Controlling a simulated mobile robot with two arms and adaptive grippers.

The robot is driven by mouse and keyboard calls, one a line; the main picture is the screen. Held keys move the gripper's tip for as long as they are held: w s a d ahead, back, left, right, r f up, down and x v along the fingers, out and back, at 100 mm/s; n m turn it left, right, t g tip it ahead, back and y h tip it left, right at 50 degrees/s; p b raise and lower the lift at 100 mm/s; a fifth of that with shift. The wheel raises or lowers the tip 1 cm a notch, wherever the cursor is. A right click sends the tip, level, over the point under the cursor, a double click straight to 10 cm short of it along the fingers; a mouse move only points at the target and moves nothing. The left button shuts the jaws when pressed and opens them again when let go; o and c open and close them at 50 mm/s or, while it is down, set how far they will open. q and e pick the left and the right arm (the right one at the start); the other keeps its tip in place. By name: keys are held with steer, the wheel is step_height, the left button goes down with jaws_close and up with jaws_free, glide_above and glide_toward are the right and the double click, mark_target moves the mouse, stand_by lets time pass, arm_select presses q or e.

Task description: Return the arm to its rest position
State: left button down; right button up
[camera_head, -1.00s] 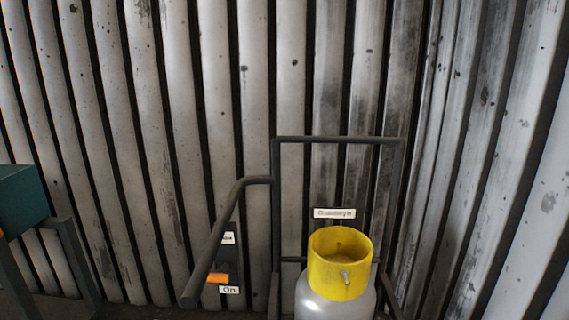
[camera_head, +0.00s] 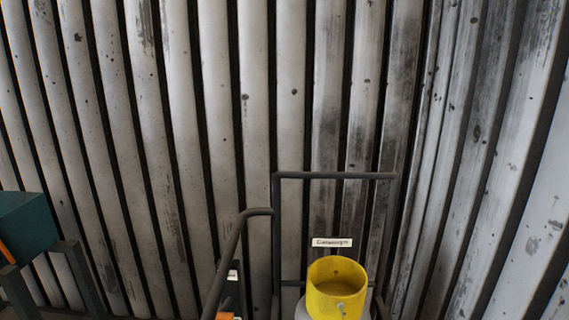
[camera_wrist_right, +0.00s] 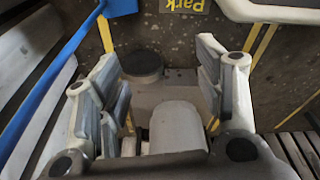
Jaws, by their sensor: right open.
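My right gripper (camera_wrist_right: 165,88) shows in the right wrist view with its two grey padded fingers well apart. It is open, and I see nothing held between the pads. A rounded pale grey part and a dark round disc lie beyond the gap; I cannot tell whether the pale part is mine. Neither arm shows in the head view, and my left gripper is not in view.
A trolley (camera_head: 336,176) with a yellow-collared gas bottle (camera_head: 335,290) stands before a ribbed metal wall (camera_head: 210,120). A teal box (camera_head: 25,222) is at the left. The right wrist view shows a blue bar (camera_wrist_right: 50,90) and a yellow "Park" label (camera_wrist_right: 184,5).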

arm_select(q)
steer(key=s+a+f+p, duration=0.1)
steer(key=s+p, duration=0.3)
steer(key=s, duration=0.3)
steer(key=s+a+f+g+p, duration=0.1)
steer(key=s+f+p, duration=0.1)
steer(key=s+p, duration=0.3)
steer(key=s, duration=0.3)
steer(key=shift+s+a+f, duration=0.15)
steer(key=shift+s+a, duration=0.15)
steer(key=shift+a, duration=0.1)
arm_select(e)
steer(key=s+d+f, duration=0.1)
steer(key=s, duration=0.6)
steer(key=s+d+f+g, duration=0.1)
steer(key=s+f, duration=0.1)
steer(key=s, duration=0.6)
steer(key=shift+s+d, duration=0.3)
steer(key=shift+d, duration=0.1)
steer(key=shift+f, duration=0.1)
